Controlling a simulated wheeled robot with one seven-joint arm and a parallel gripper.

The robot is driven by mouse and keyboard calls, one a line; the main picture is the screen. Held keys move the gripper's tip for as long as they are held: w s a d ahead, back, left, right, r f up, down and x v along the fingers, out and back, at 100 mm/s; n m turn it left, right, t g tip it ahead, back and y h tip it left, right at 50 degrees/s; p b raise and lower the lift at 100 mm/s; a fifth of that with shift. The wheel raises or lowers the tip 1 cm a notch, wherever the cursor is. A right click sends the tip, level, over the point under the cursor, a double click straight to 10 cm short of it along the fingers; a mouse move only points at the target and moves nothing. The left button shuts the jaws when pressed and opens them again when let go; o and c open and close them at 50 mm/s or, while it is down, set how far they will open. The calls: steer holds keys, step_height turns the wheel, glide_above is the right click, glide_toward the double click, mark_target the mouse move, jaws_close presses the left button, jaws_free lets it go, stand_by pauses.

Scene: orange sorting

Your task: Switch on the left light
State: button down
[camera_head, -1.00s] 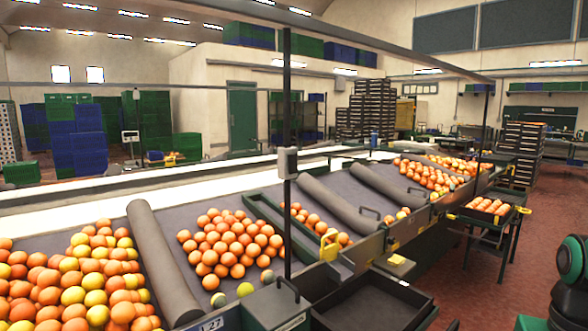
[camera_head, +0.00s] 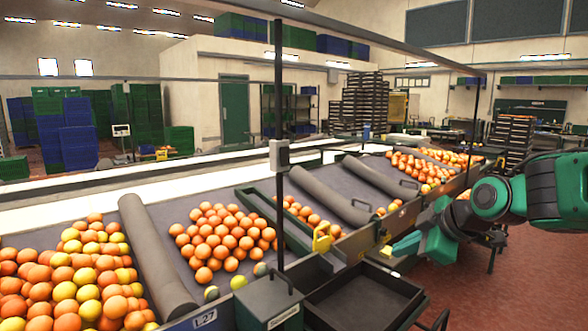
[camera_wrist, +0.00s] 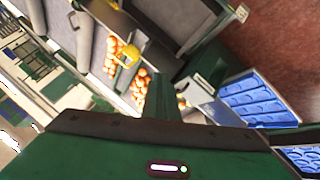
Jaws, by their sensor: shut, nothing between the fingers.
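A grey box (camera_head: 279,154) with a small face is fixed on a dark upright post above the sorting tables; I cannot tell whether it is a light switch. No light marked left can be made out with certainty. My gripper (camera_head: 406,244), green, is at the right, over the front edge of the sorting line. It is shut and empty, to the right of the box and lower in the picture, well apart from it. In the wrist view the green gripper (camera_wrist: 162,100) points toward the tables, with oranges (camera_wrist: 141,88) beyond it.
Sloping tables hold oranges (camera_head: 222,236) and yellow-orange fruit, parted by grey rollers (camera_head: 155,258). A yellow handle (camera_head: 322,238) and an empty dark tray (camera_head: 362,299) are at the front edge. Blue moulded trays (camera_wrist: 246,98) show in the wrist view. Red floor is open at the right.

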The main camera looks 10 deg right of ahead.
mark_target(287, 164)
steer(key=w+a+r+n+t+y, duration=0.2)
steer(key=w+a+r+n+y, duration=0.1)
steer(key=a+r+n, duration=0.3)
steer(key=w+a+r+n+t+y, duration=0.2)
steer(key=w+a+r+n+y, duration=0.2)
steer(key=r, duration=0.6)
steer(key=w+a+n, duration=0.2)
steer(key=a+n, duration=0.1)
steer(key=a, duration=0.1)
steer(key=shift+w+r+t, duration=0.2)
steer(key=shift+w+t, duration=0.1)
steer(key=shift+a, duration=0.1)
steer(key=x, duration=1.4)
